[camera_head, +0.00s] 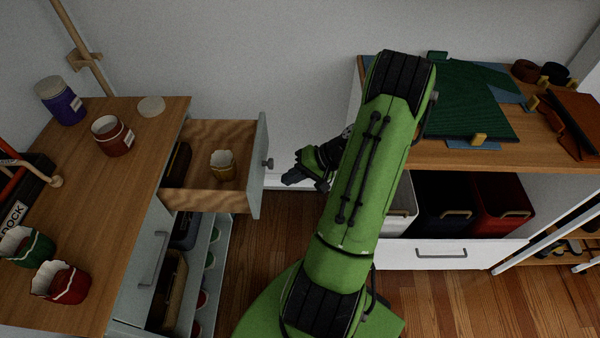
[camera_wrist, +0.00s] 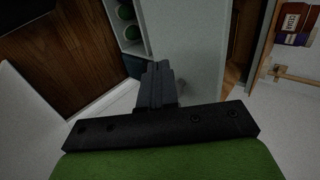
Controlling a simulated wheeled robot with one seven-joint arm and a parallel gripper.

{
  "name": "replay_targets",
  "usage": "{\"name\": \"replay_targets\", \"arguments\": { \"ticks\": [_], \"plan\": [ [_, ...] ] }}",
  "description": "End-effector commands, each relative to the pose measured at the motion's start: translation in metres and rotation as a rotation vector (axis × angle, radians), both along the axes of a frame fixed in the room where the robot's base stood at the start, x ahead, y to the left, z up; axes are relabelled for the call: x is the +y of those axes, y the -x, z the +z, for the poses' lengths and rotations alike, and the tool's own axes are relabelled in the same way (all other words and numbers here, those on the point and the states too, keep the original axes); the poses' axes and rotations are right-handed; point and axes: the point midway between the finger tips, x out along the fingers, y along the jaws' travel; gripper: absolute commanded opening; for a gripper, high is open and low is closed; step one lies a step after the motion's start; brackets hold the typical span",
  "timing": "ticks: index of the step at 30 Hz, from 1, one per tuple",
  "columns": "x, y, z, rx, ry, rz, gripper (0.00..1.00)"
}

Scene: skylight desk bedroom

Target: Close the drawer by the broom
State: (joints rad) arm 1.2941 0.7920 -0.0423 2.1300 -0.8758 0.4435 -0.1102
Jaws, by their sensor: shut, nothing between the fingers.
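The drawer (camera_head: 257,192) by the broom is pulled open from the wooden desk in the head view, with its pale front facing right and a round knob (camera_head: 268,163) on it. A yellow-brown cup (camera_head: 222,165) and a dark item lie inside. The broom's wooden handle (camera_head: 86,55) leans at the wall behind the desk. My gripper (camera_head: 288,179) is shut and empty, just right of the drawer front; contact cannot be told. In the wrist view, my shut fingers (camera_wrist: 158,84) point toward the pale drawer front (camera_wrist: 190,45).
The desk (camera_head: 125,190) holds several cups and a purple jar (camera_head: 61,101). Below the drawer, a lower unit (camera_head: 222,250) also stands pulled out. A shelf unit (camera_head: 455,155) with a white drawer (camera_head: 445,254) stands to the right. Open floor lies between.

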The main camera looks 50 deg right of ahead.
Motion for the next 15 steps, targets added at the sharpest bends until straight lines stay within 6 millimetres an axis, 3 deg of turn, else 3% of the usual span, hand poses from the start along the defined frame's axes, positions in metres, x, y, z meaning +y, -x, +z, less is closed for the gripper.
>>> {"name": "replay_targets", "arguments": {
  "ticks": [3,9,15],
  "plan": [
    [0.013,-0.015,-0.021,0.001,-0.002,0.004,0.00],
    [0.031,-0.040,-0.019,0.001,0.002,0.003,0.00],
    [0.036,-0.047,-0.018,0.002,0.001,0.000,0.00]
  ]
}}
